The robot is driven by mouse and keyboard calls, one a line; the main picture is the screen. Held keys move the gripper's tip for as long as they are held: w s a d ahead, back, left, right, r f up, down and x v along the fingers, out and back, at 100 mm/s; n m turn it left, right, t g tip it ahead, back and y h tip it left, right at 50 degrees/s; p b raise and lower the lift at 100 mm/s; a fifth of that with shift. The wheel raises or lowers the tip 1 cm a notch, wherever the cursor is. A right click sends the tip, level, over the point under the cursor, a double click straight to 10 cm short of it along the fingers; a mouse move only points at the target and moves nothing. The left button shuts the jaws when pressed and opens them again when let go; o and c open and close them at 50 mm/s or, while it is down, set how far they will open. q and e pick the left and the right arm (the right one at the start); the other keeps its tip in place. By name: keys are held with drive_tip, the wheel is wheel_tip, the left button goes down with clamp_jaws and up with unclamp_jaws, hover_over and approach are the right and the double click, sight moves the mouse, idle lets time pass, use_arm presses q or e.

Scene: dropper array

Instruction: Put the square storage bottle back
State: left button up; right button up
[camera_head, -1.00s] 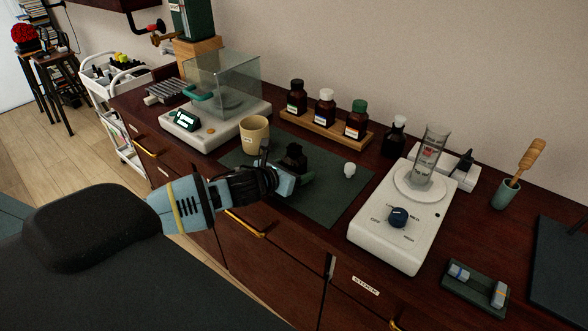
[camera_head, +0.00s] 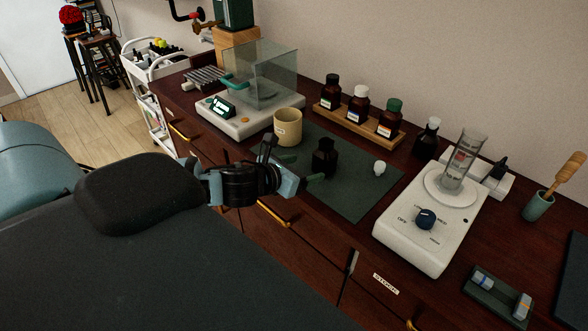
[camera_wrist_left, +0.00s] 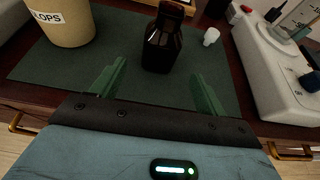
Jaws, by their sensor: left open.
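The dark brown square bottle (camera_head: 324,160) stands upright on the green mat (camera_head: 345,195). It also shows in the left wrist view (camera_wrist_left: 163,48), with its upper edge near the frame's top. My left gripper (camera_head: 294,166) is open and empty, on the near side of the bottle. In the left wrist view its two green fingers (camera_wrist_left: 160,72) are spread wide, and the bottle stands just beyond the fingertips, apart from them. A small white piece (camera_head: 379,168) lies on the mat to the right of the bottle. My right gripper is not in view.
A beige cup (camera_head: 288,127) stands left of the bottle. A wooden rack (camera_head: 350,124) with three capped bottles is behind the mat. Another dark bottle (camera_head: 427,136) stands right of the rack. A white stirrer (camera_head: 412,250) with a glass cylinder is at right; a balance (camera_head: 225,126) is at left.

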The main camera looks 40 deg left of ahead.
use_arm(q)
drive_tip(key=shift+v, duration=1.2)
